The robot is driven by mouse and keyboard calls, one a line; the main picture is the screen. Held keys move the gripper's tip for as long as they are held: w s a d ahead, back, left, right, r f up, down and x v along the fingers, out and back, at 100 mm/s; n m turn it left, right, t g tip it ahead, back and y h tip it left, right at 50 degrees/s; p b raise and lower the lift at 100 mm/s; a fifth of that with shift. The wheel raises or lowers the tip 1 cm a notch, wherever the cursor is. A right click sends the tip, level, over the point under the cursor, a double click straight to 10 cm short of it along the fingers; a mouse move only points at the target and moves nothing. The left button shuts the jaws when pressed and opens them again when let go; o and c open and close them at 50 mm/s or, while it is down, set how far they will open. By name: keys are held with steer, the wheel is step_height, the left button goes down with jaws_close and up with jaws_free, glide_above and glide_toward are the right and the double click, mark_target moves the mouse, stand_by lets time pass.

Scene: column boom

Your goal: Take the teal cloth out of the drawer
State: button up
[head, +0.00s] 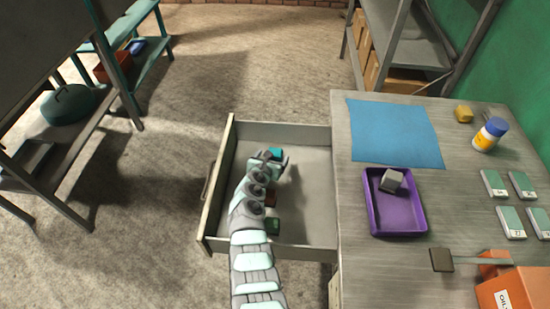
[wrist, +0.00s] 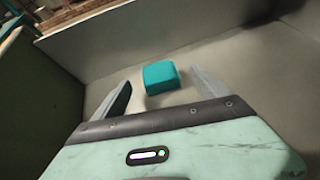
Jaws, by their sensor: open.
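The teal cloth (wrist: 161,77) is a small folded block on the floor of the drawer in the wrist view. In the head view a small part of the cloth (head: 275,153) shows at my gripper's tip. The drawer (head: 310,190) is pulled open from the left side of the workbench. My gripper (wrist: 158,95) is inside the drawer and open. Its two fingers stand apart on either side of the near part of the cloth, with gaps visible. In the head view my gripper (head: 268,160) is partly hidden by my arm.
A green block (head: 272,226) and a brown item (head: 271,198) lie in the drawer beside my arm. The drawer walls surround my gripper. On the bench are a blue mat (head: 394,132), a purple tray (head: 399,215) with a grey cube, and a bottle (head: 488,137).

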mark_target(275, 154)
steer(key=shift+b+x, duration=0.9)
steer(key=shift+x, duration=0.25)
steer(key=shift+w, duration=0.3)
steer(key=c, duration=1.5)
steer(key=shift+o, duration=0.2)
